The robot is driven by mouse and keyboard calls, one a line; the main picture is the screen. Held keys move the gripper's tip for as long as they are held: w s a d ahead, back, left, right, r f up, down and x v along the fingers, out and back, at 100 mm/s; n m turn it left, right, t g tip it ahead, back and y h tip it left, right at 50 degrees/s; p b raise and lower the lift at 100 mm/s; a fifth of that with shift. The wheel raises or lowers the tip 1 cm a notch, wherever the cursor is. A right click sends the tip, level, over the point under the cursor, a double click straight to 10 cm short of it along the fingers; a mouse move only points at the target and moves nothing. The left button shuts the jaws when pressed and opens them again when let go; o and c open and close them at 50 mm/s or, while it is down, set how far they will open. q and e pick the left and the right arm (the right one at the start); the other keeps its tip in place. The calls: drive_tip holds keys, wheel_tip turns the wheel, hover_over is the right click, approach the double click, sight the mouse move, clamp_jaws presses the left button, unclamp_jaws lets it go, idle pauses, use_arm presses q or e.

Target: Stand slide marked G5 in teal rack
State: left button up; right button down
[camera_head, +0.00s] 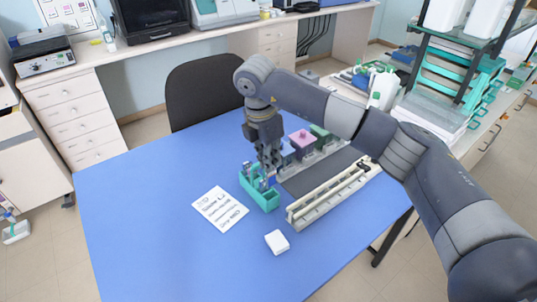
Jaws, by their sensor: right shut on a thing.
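The teal rack (268,204) stands on the blue table, near the middle of the view. Small upright slides (247,170) show at its left end; their markings are too small to read. My right gripper (269,171) points down directly over the rack and is shut on a slide. The held slide is mostly hidden by the fingers, and I cannot read G5 on it. I cannot tell whether it touches the rack's slots. My left gripper is not in view.
A printed card (220,209) lies left of the rack, and a small white box (277,242) in front. A long pale tray with rails (330,194) lies to the right. The table's left side is clear.

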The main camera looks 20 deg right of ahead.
sight(271, 187)
drive_tip(key=shift+a, duration=0.2)
drive_tip(key=shift+d+f+b, duration=0.3)
drive_tip(key=shift+d+f, duration=0.05)
drive_tip(key=shift+f, duration=0.6)
drive_tip(key=shift+a+f+b, duration=0.2)
drive_tip(key=shift+f+b, duration=0.4)
drive_tip(key=shift+f, duration=0.25)
drive_tip(key=shift+f+b, duration=0.3)
drive_tip(key=shift+f, duration=0.25)
drive_tip(key=shift+f+b, duration=0.8)
drive_tip(key=shift+f, duration=0.85)
use_arm(q)
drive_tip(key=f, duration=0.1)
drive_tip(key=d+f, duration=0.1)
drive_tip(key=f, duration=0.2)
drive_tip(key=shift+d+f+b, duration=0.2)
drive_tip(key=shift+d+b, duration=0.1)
drive_tip(key=shift+b, duration=0.05)
use_arm(e)
drive_tip(key=shift+f, duration=0.1)
